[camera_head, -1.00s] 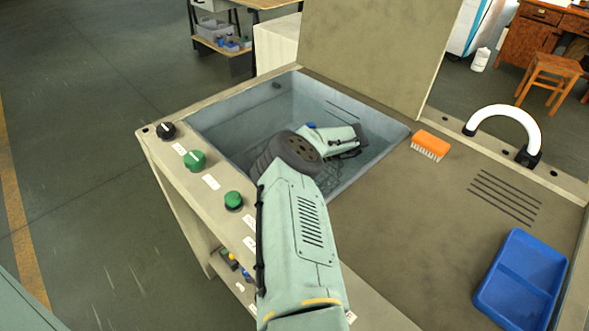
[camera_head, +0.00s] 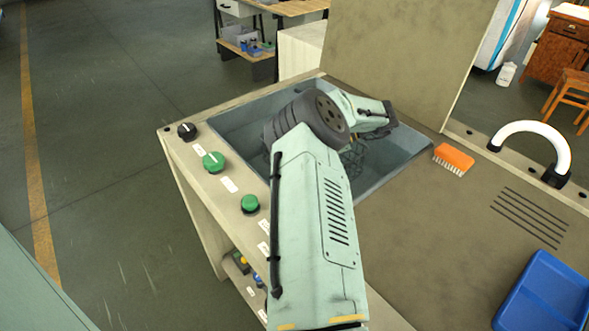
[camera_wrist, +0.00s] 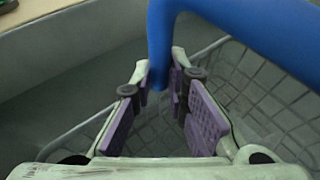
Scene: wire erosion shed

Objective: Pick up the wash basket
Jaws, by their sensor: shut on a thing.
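The wash basket is a grey wire-mesh basket (camera_wrist: 245,95) with a thick blue handle (camera_wrist: 240,30). My gripper (camera_wrist: 165,82) is shut on the blue handle, which passes between its purple-padded fingers in the wrist view. The mesh spreads out below the fingers. In the head view my gripper (camera_head: 378,128) is over the sunken wash basin (camera_head: 230,125), near its far right side. A little of the basket's mesh (camera_head: 352,160) shows under my wrist. My arm hides most of the basket, and I cannot tell whether it touches the basin floor.
An orange brush (camera_head: 453,158) lies right of the basin. A white curved handle (camera_head: 535,135) and a blue tray (camera_head: 545,298) are further right. A raised panel (camera_head: 395,60) stands behind. Green knobs (camera_head: 213,162) line the left edge.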

